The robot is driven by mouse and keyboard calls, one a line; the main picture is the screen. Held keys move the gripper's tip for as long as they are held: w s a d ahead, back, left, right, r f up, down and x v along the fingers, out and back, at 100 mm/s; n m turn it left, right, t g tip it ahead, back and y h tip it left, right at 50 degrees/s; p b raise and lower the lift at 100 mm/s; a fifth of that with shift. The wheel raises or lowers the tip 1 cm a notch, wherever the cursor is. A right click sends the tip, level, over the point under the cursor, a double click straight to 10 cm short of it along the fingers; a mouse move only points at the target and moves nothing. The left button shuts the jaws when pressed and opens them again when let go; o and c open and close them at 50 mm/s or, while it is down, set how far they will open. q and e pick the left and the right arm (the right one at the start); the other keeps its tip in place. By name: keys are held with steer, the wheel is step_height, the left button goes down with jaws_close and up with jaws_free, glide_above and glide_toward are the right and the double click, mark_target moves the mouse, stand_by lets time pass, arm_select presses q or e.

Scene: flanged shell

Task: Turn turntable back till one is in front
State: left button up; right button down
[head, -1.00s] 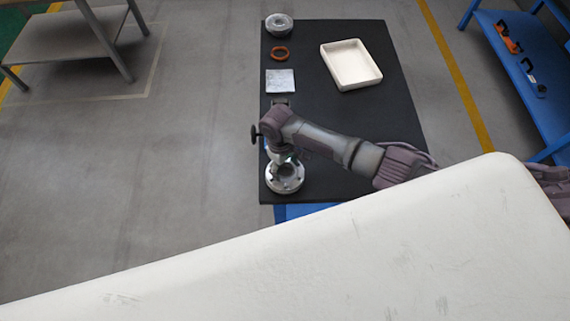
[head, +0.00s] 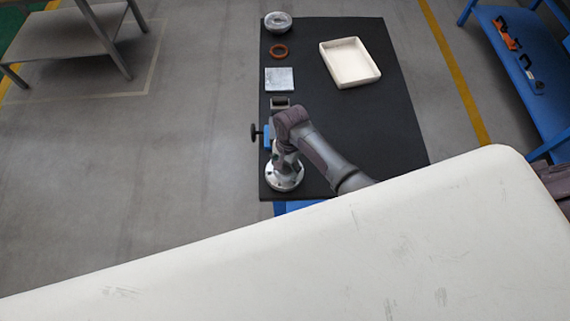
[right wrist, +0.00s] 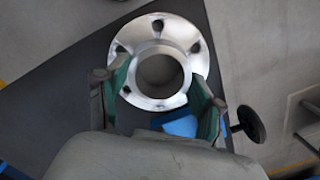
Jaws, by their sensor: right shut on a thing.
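A silver flanged shell (head: 285,184) stands at the near left corner of the black table. In the right wrist view its bolt-hole flange (right wrist: 187,33) and round bore face the camera. My right gripper (head: 285,160) comes down over it. In the right wrist view the green-padded fingers (right wrist: 160,85) are on both sides of the shell's neck, shut on it. A round grey metal part (head: 278,22) lies at the table's far left corner; I cannot tell whether it is a turntable. My left gripper is not in view.
Along the black table's (head: 395,125) left edge are an orange ring (head: 278,51), a silver plate (head: 279,79), a small grey block (head: 280,103) and a blue clamp with a black knob (head: 255,133). A white tray (head: 350,63) stands far right. The table's middle is clear.

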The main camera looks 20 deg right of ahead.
mark_target(289, 169)
steer(key=m, duration=0.6)
steer(key=shift+s+a+f+m+t, duration=0.25)
steer(key=shift+s+m+t, duration=0.1)
steer(key=shift+m+t, duration=0.05)
steer(key=shift+c, duration=2.4)
jaws_free()
steer(key=shift+d, duration=0.15)
steer(key=o, duration=0.4)
steer(key=shift+w, duration=0.2)
steer(key=shift+w+r, duration=0.1)
steer(key=shift+d+r, duration=0.1)
steer(key=shift+r, duration=0.4)
step_height(289, 169, up, 11)
steer(key=d, duration=0.1)
steer(key=shift+d, duration=0.2)
